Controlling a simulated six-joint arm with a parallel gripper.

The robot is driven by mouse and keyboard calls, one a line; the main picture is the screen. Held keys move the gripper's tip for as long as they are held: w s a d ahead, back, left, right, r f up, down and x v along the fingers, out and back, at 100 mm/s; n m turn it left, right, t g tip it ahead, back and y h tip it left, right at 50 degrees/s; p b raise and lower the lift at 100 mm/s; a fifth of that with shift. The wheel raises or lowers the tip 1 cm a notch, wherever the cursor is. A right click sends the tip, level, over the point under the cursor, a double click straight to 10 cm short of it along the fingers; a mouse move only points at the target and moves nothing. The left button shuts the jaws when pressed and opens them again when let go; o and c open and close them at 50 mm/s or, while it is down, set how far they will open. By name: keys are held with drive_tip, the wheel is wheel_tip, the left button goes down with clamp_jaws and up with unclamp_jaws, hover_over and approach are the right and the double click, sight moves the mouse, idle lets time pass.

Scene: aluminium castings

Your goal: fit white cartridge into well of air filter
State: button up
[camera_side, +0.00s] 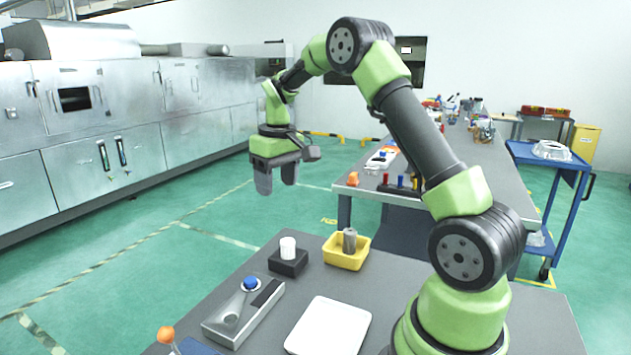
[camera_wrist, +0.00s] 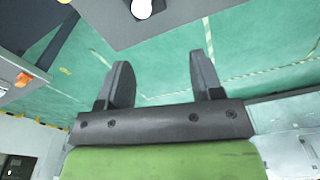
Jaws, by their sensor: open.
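The white cartridge (camera_side: 288,246) stands upright in a small black block (camera_side: 288,264) on the near grey table. It also shows at the top edge of the wrist view (camera_wrist: 141,8), partly cut off. A grey metal unit (camera_side: 226,325) with a blue knob (camera_side: 251,283) and a rounded recess lies in front of the block; it looks like the air filter, but I cannot be sure. My gripper (camera_side: 276,182) is open and empty, high above the table's far left side, well apart from the cartridge. Its two spread fingers show in the wrist view (camera_wrist: 160,62).
A yellow tray (camera_side: 346,261) with a grey cylinder (camera_side: 350,240) stands right of the block. A white plate (camera_side: 328,328) lies near my arm's base. An orange-topped item (camera_side: 166,335) is at the front left. Another table (camera_side: 480,175) stands behind. The air around my gripper is clear.

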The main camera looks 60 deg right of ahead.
drive_tip(key=s+a+r+t, duration=0.2)
drive_tip(key=s+a+r, duration=0.1)
drive_tip(key=a+r, duration=0.35)
drive_tip(key=s+a+r+t+y, duration=0.1)
drive_tip(key=s+a+r+t, duration=0.1)
drive_tip(key=s+a, duration=0.4)
drive_tip(key=s+a+r+m+t+y, duration=0.1)
drive_tip(key=s+a+r+t, duration=0.1)
drive_tip(key=s+a, duration=0.4)
drive_tip(key=s, duration=0.5)
drive_tip(key=shift+a, duration=0.3)
idle(0.7)
